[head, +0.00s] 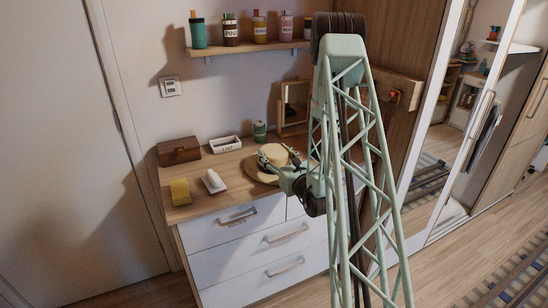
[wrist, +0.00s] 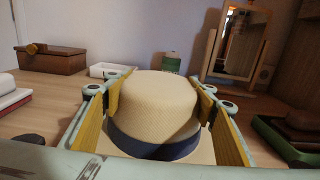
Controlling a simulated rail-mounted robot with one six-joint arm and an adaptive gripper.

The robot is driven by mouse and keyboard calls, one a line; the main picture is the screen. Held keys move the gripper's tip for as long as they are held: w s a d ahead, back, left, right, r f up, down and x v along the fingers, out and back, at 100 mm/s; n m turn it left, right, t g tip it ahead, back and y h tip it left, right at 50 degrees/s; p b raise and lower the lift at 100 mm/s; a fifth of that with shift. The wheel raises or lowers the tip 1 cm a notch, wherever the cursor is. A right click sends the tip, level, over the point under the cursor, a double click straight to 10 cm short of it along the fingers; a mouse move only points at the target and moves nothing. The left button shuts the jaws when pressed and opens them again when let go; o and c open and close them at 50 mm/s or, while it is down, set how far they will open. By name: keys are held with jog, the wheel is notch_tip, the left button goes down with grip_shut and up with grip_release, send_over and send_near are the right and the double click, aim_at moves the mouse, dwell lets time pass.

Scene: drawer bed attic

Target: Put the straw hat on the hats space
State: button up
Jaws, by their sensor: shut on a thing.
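The straw hat (wrist: 155,103) is pale woven straw with a dark blue band. In the head view the hat (head: 258,170) is over the dresser top, partly hidden by my gripper; I cannot tell if its brim touches the wood. My gripper (wrist: 158,105) has its yellow-padded fingers on both sides of the hat's crown, shut on it. In the head view my gripper (head: 283,165) is above the front part of the dresser top. A drawer of the dresser (head: 238,220) carries a small label too small to read. I cannot make out a marked hats space.
On the dresser top are a brown wooden box (head: 179,151), a white tray (head: 225,144), a yellow block (head: 180,191), a white item (head: 214,181), a green spool (head: 259,131) and a tabletop mirror (head: 294,104). A shelf (head: 250,48) with several bottles hangs above.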

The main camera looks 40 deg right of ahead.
jog(key=shift+r, duration=0.1)
jog(key=shift+r+p, duration=0.55)
jog(key=shift+r, duration=0.95)
jog(key=shift+s+r, duration=0.15)
jog(key=shift+r, duration=0.1)
jog(key=d+r+p+v, duration=0.1)
jog(key=p+v, duration=0.3)
jog(key=v, duration=0.9)
jog(key=shift+s+d, duration=0.35)
jog(key=shift+s, duration=0.05)
jog(key=p+v, duration=0.1)
jog(key=p, duration=0.3)
jog(key=shift+s+r, duration=0.15)
jog(key=shift+s, duration=0.25)
jog(key=shift+s+p, duration=0.25)
jog(key=shift+p, duration=0.15)
